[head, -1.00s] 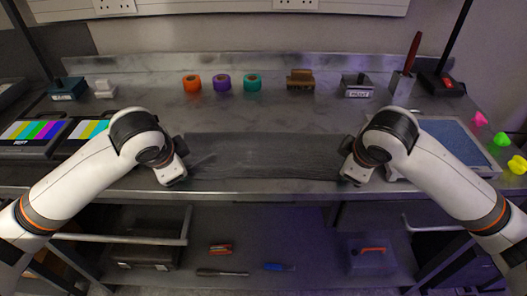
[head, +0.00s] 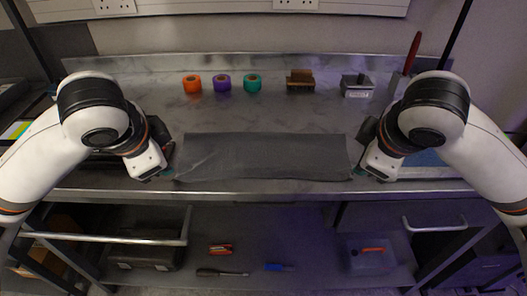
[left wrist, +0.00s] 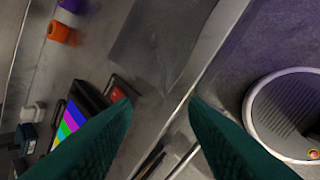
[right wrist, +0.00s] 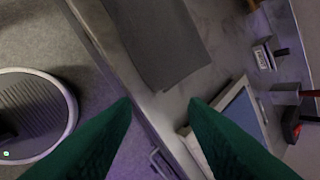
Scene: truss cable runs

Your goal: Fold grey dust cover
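The grey dust cover (head: 265,157) lies flat on the metal bench as a wide, narrow strip near the front edge. Its right end shows in the right wrist view (right wrist: 158,38) and its other end in the left wrist view (left wrist: 160,40). My left gripper (head: 160,172) is just off the cover's left end; its green fingers are apart and empty in the left wrist view (left wrist: 160,105). My right gripper (head: 365,174) is just off the right end; its fingers are also apart and empty in the right wrist view (right wrist: 160,105).
Orange (head: 192,84), purple (head: 222,83) and teal (head: 252,83) tape rolls, a brown brush (head: 300,80) and a grey labelled holder (head: 357,86) stand behind the cover. A blue-topped panel (right wrist: 243,112) lies to the right. The bench between rolls and cover is clear.

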